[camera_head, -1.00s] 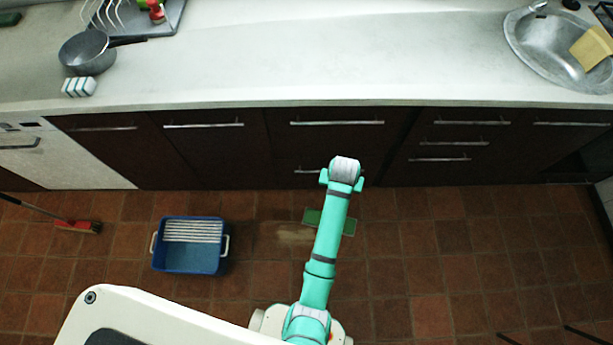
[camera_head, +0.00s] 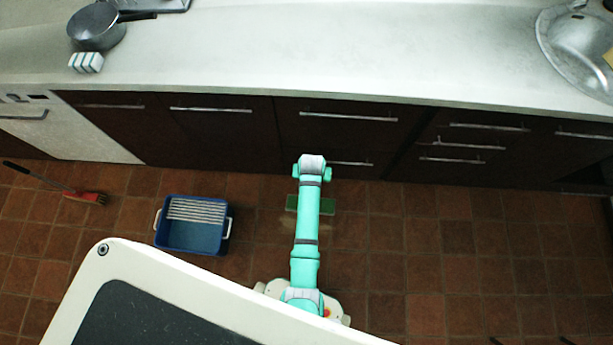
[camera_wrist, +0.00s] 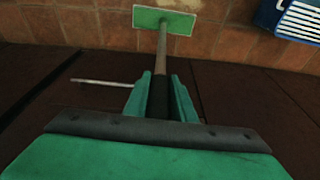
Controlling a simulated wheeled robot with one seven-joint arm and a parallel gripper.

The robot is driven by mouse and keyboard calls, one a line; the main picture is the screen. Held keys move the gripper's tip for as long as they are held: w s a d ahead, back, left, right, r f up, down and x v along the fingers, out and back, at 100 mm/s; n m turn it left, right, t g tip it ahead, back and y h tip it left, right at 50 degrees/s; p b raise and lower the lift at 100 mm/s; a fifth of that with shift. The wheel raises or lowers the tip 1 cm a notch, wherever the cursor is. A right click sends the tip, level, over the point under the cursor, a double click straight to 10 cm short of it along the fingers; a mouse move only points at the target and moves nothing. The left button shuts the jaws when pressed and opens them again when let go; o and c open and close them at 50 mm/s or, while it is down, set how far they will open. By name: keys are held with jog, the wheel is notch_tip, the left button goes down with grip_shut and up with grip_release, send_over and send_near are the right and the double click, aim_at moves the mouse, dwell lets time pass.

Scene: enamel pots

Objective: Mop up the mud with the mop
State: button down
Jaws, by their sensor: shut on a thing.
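The mop has a flat green head (camera_head: 328,204) that lies on the tiles near the foot of the dark cabinets. In the wrist view its handle (camera_wrist: 162,55) runs from my gripper (camera_wrist: 159,92) to the green head. My gripper is shut around the dark upper part of the handle. In the head view my arm hides the handle and the middle of the mop head. The mud is a faint pale patch (camera_head: 286,222) on the floor just in front of the mop head, largely hidden by my arm.
A blue bucket (camera_head: 190,238) with a ribbed white wringer stands left of the mop. A red broom (camera_head: 88,197) lies farther left. Dark cabinets (camera_head: 230,135) with protruding handles stand behind. Tiled floor (camera_head: 450,260) is clear to the right.

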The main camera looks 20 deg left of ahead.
notch_tip(320, 180, down, 6)
jog(key=a, duration=0.2)
jog(key=shift+s+f, duration=0.15)
jog(key=shift+s, duration=0.3)
jog(key=shift+f, duration=0.3)
dwell(0.9)
jog(key=s+d, duration=0.3)
jog(key=s, duration=0.7)
jog(key=w+a+r, duration=0.3)
jog(key=w, duration=0.6)
jog(key=shift+w+r, duration=0.35)
dwell(0.5)
jog(key=shift+s+a, duration=0.1)
jog(key=shift+a, duration=0.1)
jog(key=shift+d, duration=0.1)
dwell(0.8)
